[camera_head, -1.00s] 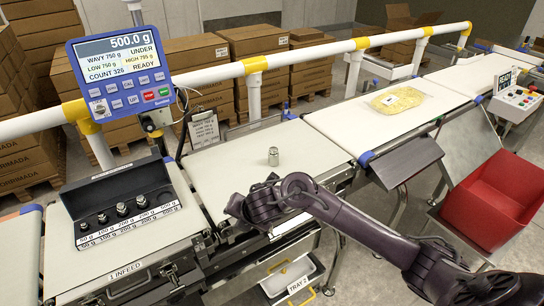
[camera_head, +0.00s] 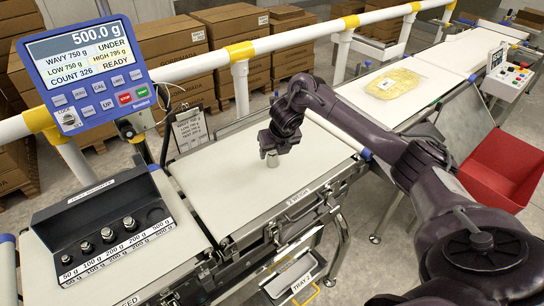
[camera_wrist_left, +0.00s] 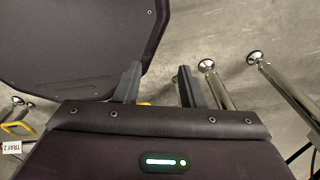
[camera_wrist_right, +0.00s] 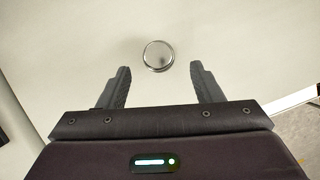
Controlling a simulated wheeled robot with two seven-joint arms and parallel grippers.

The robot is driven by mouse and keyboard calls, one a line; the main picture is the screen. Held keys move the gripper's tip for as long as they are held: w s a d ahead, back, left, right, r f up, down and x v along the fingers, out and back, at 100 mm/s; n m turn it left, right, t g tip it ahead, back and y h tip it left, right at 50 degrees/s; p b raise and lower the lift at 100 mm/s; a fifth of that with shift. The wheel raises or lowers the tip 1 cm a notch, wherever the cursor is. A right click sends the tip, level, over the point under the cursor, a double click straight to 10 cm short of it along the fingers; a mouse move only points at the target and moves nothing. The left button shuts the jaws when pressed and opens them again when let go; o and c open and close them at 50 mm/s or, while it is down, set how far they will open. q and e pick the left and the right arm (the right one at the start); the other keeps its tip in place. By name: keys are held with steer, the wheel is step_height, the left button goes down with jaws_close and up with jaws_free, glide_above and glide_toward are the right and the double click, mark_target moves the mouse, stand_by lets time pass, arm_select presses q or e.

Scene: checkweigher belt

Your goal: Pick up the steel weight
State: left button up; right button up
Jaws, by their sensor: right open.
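A small steel weight (camera_head: 272,159) stands upright on the white weighing belt (camera_head: 225,195). In the right wrist view the weight (camera_wrist_right: 158,56) shows from above as a round steel top, just beyond the gap between the fingertips. My right gripper (camera_head: 268,152) is directly above and close to it; in the right wrist view its fingers (camera_wrist_right: 160,80) are spread with nothing between them. My left gripper (camera_wrist_left: 157,80) shows only in its own wrist view, with fingers apart and empty over the floor.
A black case (camera_head: 60,222) with several steel weights stands at the left. The scale display (camera_head: 85,75) reads 500.0 g. A white rail (camera_head: 290,55) runs behind the belt. A yellow bag (camera_head: 394,84) lies on the far belt. A red bin (camera_head: 500,165) is at the right.

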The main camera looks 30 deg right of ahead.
mark_target(274, 152)
steer(key=x, duration=0.3)
steer(key=shift+w, duration=0.2)
steer(key=shift+w+f, duration=0.1)
steer(key=shift+f, duration=0.2)
steer(key=c, duration=0.7)
steer(key=shift+r, duration=0.1)
jaws_close()
arm_select(q)
steer(key=shift+w+d+r, duration=0.1)
steer(key=shift+w+r, duration=0.15)
steer(key=shift+w, duration=0.3)
steer(key=shift+w+r, duration=0.2)
steer(key=shift+w, duration=0.3)
arm_select(e)
steer(key=shift+w, duration=0.1)
